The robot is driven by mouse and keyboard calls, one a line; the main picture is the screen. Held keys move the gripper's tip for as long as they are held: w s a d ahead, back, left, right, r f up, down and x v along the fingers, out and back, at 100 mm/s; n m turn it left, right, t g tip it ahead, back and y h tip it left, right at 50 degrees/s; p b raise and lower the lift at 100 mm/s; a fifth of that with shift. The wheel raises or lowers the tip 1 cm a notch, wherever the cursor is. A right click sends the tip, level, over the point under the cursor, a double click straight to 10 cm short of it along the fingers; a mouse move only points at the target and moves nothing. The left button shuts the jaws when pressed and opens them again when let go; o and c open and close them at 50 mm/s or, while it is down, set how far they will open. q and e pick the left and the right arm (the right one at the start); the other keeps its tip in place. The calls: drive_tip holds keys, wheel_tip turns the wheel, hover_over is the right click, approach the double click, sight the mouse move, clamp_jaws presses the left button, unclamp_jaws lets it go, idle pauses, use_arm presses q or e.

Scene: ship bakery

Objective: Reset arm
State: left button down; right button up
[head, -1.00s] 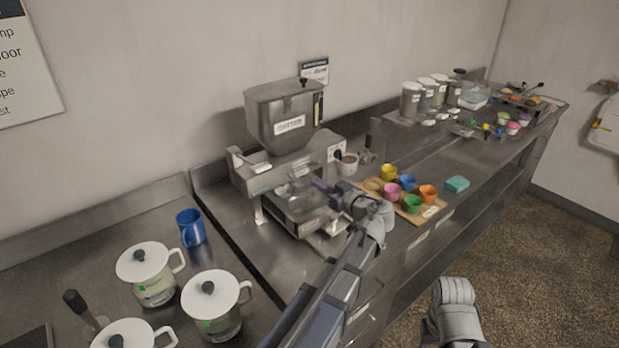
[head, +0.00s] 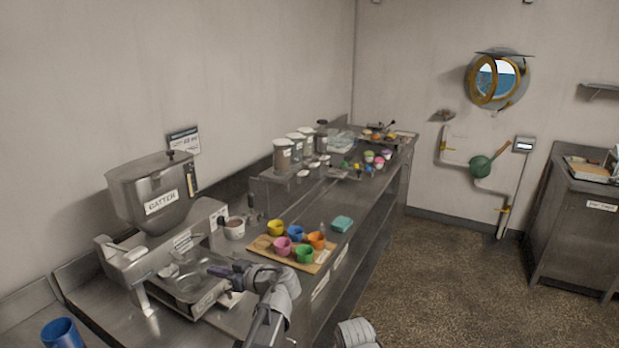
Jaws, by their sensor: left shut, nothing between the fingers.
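My left gripper (head: 222,270) reaches in from the bottom, in front of the batter machine (head: 155,205). Its fingers are closed with nothing between them. They appear over the right side of the machine's metal pan (head: 190,286); I cannot tell whether they touch it. Only a rounded grey part of my right arm (head: 355,334) shows at the bottom edge; its gripper is out of view.
A blue mug (head: 62,333) stands at lower left. Canisters (head: 283,155) stand further back. The floor (head: 440,270) at right is clear.

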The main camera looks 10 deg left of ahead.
use_arm(q)
drive_tip(key=s+d+f+m+g+h, duration=0.3)
drive_tip(key=s+d+f+m+h, duration=0.3)
drive_tip(key=s+d+f+m, duration=0.2)
drive_tip(key=s+d+f+m+g+h, duration=0.2)
drive_tip(key=s+d+f+m+h, duration=0.4)
drive_tip(key=s+d, duration=0.7)
drive_tip(key=d+f+m, duration=0.2)
drive_tip(key=d, duration=0.2)
drive_tip(key=shift+f+g+h, duration=0.25)
drive_tip(key=shift+g+h, duration=0.15)
drive_tip(key=shift+d, duration=0.1)
